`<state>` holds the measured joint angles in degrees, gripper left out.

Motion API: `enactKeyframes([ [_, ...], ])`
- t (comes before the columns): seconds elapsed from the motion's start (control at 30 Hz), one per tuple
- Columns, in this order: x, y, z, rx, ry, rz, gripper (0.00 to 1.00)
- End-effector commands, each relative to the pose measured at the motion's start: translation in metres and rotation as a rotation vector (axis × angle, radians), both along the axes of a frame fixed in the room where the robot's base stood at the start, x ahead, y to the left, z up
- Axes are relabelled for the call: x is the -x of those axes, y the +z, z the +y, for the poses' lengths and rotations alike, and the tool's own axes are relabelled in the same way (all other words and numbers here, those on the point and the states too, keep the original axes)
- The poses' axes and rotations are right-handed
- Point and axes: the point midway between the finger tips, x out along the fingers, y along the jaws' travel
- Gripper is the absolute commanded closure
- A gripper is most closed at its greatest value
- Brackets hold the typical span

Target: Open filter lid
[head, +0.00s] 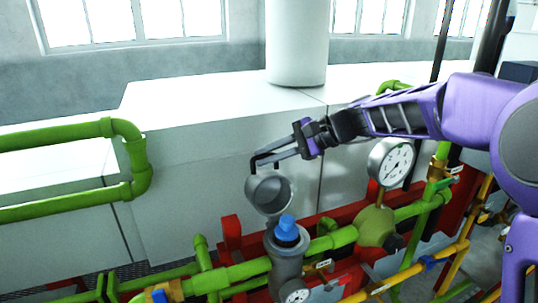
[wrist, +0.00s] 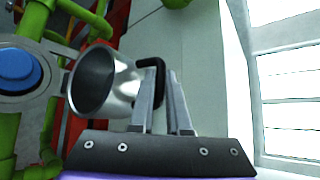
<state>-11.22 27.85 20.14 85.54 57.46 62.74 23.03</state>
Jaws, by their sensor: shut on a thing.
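The filter lid (head: 270,192) is a grey metal cup with a dark handle. In the head view it stands swung up, tilted, its hollow inside showing, above the grey filter housing (head: 287,262) with a blue insert (head: 287,229) in its open top. My gripper (head: 262,161) is shut on the lid's handle. In the wrist view the fingers (wrist: 164,100) close on the black handle (wrist: 150,64) beside the lid's open cup (wrist: 92,82). The blue insert (wrist: 18,68) is at the left there, apart from the lid.
Green pipes (head: 240,270) run along the front, with a pressure gauge (head: 391,161) at the right and a small gauge (head: 297,296) at the bottom. A red frame (head: 231,231) is behind. White boxes (head: 200,165) fill the back.

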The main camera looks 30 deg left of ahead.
Motion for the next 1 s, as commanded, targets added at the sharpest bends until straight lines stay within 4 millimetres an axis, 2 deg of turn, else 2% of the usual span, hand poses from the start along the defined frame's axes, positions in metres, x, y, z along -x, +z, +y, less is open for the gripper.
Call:
enactKeyframes([
  [0.03, 0.0106, -0.0066, 0.0043, 0.007, 0.028, 0.013, 0.83],
  [0.2, 0.0107, -0.0062, 0.0044, 0.006, 0.028, 0.014, 0.55],
  [1.0, 0.0039, -0.0016, 0.0015, 0.001, 0.009, 0.005, 0.55],
])
